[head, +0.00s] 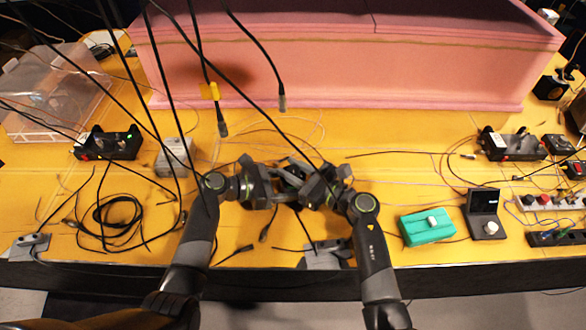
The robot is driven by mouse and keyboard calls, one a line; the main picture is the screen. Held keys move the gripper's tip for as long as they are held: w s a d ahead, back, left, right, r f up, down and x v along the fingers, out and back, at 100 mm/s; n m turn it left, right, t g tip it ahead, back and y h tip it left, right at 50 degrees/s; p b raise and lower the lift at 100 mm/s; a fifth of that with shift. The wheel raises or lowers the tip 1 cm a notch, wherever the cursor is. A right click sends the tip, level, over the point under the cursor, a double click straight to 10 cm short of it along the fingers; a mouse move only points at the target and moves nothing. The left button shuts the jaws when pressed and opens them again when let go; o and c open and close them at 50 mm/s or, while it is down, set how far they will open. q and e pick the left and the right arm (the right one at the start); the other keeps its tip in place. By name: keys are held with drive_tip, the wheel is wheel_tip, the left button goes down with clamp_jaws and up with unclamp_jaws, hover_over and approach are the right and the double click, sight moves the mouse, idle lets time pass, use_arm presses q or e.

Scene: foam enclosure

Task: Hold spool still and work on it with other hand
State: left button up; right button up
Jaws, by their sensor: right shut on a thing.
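My two grippers meet at the middle of the yellow table, fingers close together and overlapping in the head view. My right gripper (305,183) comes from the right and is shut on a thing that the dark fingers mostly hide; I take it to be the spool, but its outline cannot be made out. My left gripper (284,181) reaches in from the left to the same spot. Its fingertips are tangled in view with the right ones, so whether it is open or shut cannot be told, nor whether it touches the spool.
A pink foam wall (350,65) closes the back. A coiled black cable (115,215) lies left; a green box (426,228) and a small dark open case (484,211) stand right. A grey block (325,256) lies at the front edge.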

drive_tip(key=o, duration=0.9)
drive_tip(key=shift+o, duration=0.2)
drive_tip(key=shift+d, duration=0.15)
drive_tip(key=v, duration=1.1)
drive_tip(key=shift+s+d, duration=0.25)
drive_tip(key=shift+d, duration=0.05)
drive_tip(key=shift+o, duration=0.2)
